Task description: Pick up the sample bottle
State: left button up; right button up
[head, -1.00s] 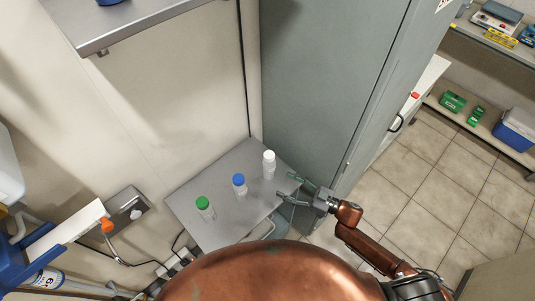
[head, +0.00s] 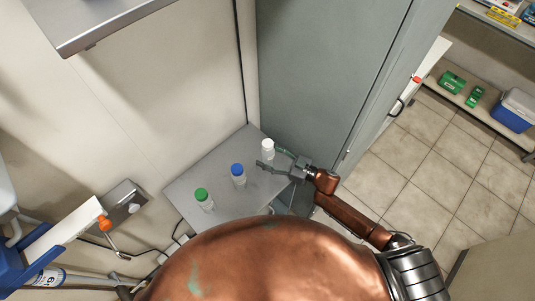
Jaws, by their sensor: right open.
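Three small bottles stand upright on a grey metal table (head: 222,163): a green-capped bottle (head: 203,199), a blue-capped bottle (head: 239,176) and a white-capped bottle (head: 267,148). The frames do not show which one is called the sample bottle. My right gripper (head: 268,158) is open beside the white-capped bottle. One finger is on the near side of that bottle and the other reaches toward its right side. The lower part of the white-capped bottle is partly hidden by the gripper, and I cannot tell whether they touch. My left gripper is not in view.
A tall grey cabinet (head: 318,75) stands right behind the table. A metal shelf (head: 100,22) juts out at the upper left. A wall box (head: 123,203) and an orange-tipped white item (head: 72,233) are at the left. The tiled floor (head: 440,170) at the right is clear.

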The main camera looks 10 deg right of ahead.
aim_at(269, 148)
jog(key=c, duration=1.3)
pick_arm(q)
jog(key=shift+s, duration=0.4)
pick_arm(e)
jog(key=shift+o, duration=0.2)
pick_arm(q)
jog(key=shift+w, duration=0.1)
pick_arm(e)
jog(key=shift+r, duration=0.1)
jog(key=shift+r, duration=0.55)
notch_tip(269, 148, up, 2)
jog(key=shift+s+d+r+p, duration=0.1)
jog(key=shift+s+r+p, duration=0.1)
jog(key=shift+p, duration=0.1)
jog(key=s+d+r, duration=0.1)
jog(key=r, duration=0.1)
jog(key=s+r, duration=0.1)
jog(key=s+d+r+p, duration=0.1)
jog(key=s+r, duration=0.1)
jog(key=shift+d+r, duration=0.3)
jog(key=shift+d, duration=0.05)
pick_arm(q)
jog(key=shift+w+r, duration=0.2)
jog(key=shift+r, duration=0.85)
pick_arm(e)
jog(key=s+d+r, duration=0.3)
jog(key=s+d, duration=0.2)
jog(key=s, duration=0.2)
jog(key=shift+s+r, duration=0.15)
jog(key=shift+r, duration=0.25)
